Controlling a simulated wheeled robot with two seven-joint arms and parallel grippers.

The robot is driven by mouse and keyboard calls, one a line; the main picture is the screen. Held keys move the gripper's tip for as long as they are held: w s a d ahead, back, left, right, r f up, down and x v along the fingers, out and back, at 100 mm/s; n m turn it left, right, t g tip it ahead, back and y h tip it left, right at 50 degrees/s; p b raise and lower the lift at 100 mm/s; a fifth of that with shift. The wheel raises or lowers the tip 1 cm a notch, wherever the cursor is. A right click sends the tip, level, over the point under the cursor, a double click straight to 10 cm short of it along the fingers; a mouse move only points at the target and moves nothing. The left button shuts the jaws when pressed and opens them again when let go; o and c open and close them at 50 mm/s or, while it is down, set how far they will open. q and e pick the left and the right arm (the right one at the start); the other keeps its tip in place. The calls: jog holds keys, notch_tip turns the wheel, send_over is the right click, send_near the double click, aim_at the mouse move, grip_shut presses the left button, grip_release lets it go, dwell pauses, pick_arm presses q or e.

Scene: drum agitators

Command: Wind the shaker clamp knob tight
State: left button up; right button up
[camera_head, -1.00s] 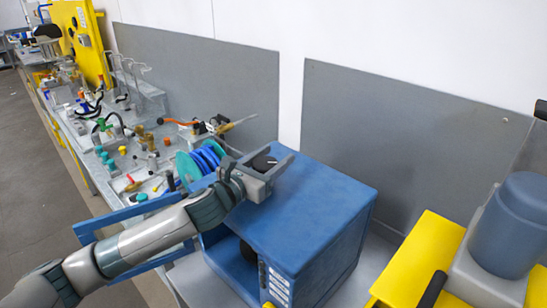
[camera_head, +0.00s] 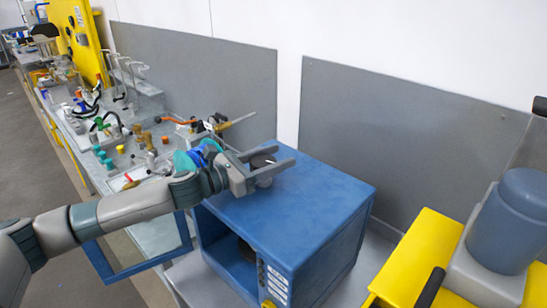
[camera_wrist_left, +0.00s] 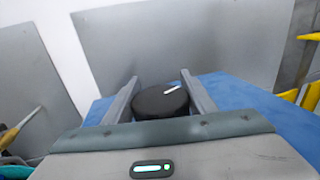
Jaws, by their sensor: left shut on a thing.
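The clamp knob is a round black disc (camera_head: 262,160) above the top of a blue box-shaped unit (camera_head: 315,205). My left gripper (camera_head: 285,155) reaches in from the left, low over the box top, with one finger on each side of the knob. In the left wrist view the black knob (camera_wrist_left: 160,102) sits between the two grey fingers, with a short white mark on its top. The fingers are shut on it. What lies under the knob is mostly hidden by the gripper. My right gripper does not show.
The blue unit's front is open, with a frame-like door (camera_head: 110,265) swung out left. A yellow stand (camera_head: 430,240) with a blue-grey motor-like body (camera_head: 510,220) is at the right. Grey panels (camera_head: 400,130) stand behind. The bench at left is cluttered with fittings.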

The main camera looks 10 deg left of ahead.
pick_arm(q)
jog(key=shift+s+d+m+g+h+b, duration=0.1)
jog(key=shift+m+g+h+b, duration=0.45)
jog(key=shift+m+g+h, duration=0.45)
jog(key=m+g+h+b, duration=0.1)
jog(key=g+b, duration=0.1)
jog(key=b, duration=0.1)
jog(key=s+m+g+b, duration=0.1)
jog(key=m+g+b, duration=0.1)
jog(key=g+b, duration=0.1)
jog(key=m+g+h+b, duration=0.1)
jog(key=m+g+b, duration=0.1)
jog(key=g+b, duration=0.1)
jog(key=shift+s+d+f+h+b, duration=0.2)
jog(key=shift+s+d+h+b, duration=0.15)
jog(key=shift+b, duration=0.1)
jog(key=shift+s+r+m+g+b, duration=0.1)
jog(key=shift+r+m+g+b, duration=0.05)
jog(key=shift+m+g+b, duration=0.35)
jog(key=shift+r+b, duration=0.15)
jog(key=shift+b, duration=0.15)
jog(key=o, duration=1.1)
jog(key=shift+s, duration=0.1)
jog(key=shift+c, duration=0.2)
jog(key=shift+r, duration=0.1)
